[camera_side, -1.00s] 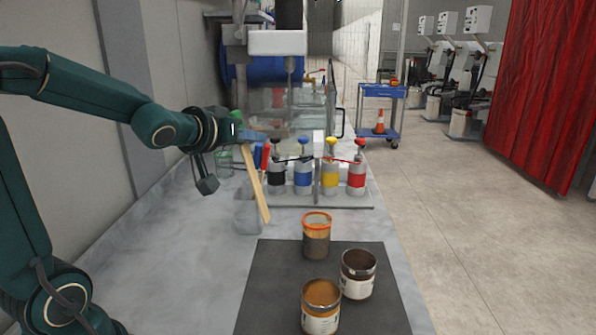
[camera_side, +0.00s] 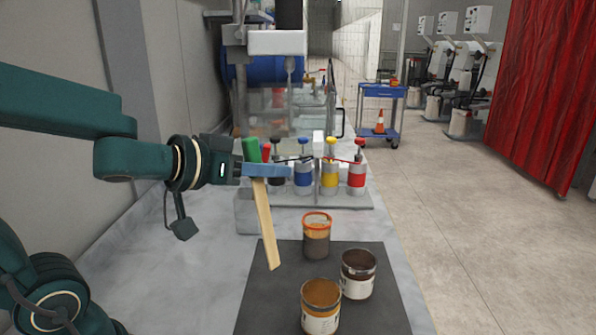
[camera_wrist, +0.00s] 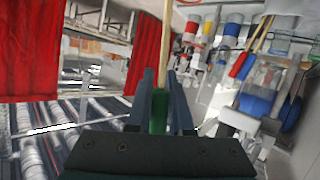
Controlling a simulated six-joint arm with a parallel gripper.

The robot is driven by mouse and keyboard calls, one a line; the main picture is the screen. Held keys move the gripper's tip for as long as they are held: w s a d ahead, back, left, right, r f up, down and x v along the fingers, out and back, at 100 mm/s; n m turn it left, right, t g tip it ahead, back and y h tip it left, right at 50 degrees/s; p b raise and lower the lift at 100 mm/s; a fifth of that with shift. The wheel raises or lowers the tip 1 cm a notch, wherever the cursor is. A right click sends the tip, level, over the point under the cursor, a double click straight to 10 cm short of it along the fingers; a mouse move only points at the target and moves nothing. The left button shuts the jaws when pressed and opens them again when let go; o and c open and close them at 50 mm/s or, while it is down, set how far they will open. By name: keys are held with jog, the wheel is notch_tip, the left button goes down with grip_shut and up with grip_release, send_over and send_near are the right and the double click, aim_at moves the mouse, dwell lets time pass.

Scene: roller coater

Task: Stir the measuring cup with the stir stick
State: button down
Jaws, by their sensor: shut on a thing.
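My gripper (camera_side: 268,171) is shut on the stir stick (camera_side: 266,222), a flat pale wooden stick with a green handle (camera_side: 251,149). The stick hangs down, slightly tilted, with its lower end in front of the dark mat in the picture. In the wrist view, my gripper (camera_wrist: 161,95) holds the green handle (camera_wrist: 158,112) between its fingers, and the wooden stick (camera_wrist: 164,45) extends away. The measuring cup (camera_side: 316,243), with an orange rim and brownish contents, stands upright on the mat. The stick is left of the cup and apart from it.
An orange-brown paint can (camera_side: 321,316) and a dark-brown can (camera_side: 357,284) stand on the dark mat (camera_side: 262,308) close to the cup. Behind are a clear holder (camera_side: 245,216), a red handle (camera_side: 266,152) and a row of colored pump bottles (camera_side: 330,178).

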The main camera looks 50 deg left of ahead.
jog(key=w+r+m+t, duration=0.1)
jog(key=w+r+m, duration=0.3)
jog(key=w, duration=0.9)
notch_tip(320, 180, down, 12)
jog(key=w, duration=0.1)
jog(key=shift+a+r+n+y, duration=0.2)
jog(key=shift+n+y, duration=0.1)
jog(key=shift+n, duration=0.1)
dwell(0.6)
jog(key=shift+w, duration=0.1)
dwell(0.3)
